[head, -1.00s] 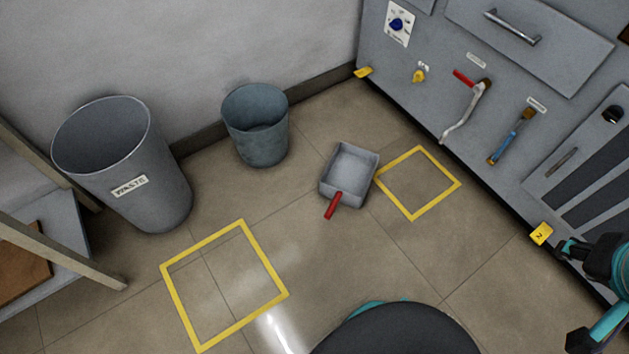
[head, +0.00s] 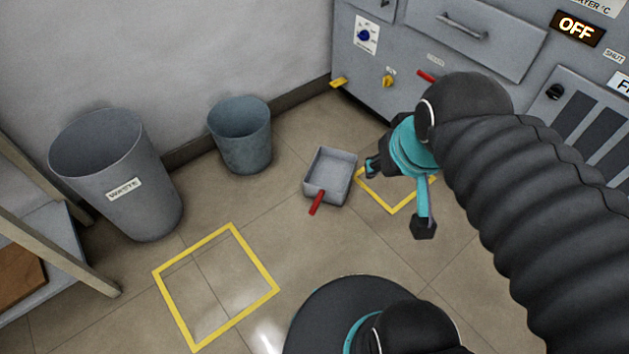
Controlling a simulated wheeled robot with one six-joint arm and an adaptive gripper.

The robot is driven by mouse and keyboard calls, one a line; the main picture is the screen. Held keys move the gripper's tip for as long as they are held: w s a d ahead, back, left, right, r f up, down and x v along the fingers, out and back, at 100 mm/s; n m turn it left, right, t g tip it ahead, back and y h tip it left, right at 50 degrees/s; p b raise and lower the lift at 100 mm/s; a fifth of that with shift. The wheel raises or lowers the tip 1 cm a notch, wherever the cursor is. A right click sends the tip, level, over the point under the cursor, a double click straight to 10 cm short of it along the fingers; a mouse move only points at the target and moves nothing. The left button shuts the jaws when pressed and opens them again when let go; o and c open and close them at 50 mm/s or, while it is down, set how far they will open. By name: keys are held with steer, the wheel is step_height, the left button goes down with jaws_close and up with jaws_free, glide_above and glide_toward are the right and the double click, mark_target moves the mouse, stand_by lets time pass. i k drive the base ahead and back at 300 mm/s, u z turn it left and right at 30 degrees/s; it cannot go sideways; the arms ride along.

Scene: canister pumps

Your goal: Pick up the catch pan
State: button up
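The catch pan (head: 337,163) is a shallow grey rectangular tray on the tiled floor, with a red handle (head: 317,202) pointing toward the front left. It looks empty. My gripper (head: 397,198) is in the head view, just right of the pan and in front of the smaller yellow floor square. Its two teal and black fingers are spread wide apart with nothing between them. It appears above the floor and does not appear to touch the pan. My black arm hides much of the cabinet's lower front.
A grey waste bin (head: 117,190) and a smaller bucket (head: 241,143) stand left of the pan by the wall. A larger yellow floor square (head: 273,289) is empty. The grey cabinet (head: 385,55) stands behind at right. A shelf frame (head: 60,245) is at far left.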

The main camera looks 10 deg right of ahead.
mark_target(328, 178)
steer(key=u, duration=2.15)
steer(key=i, duration=1.55)
steer(key=z, duration=4)
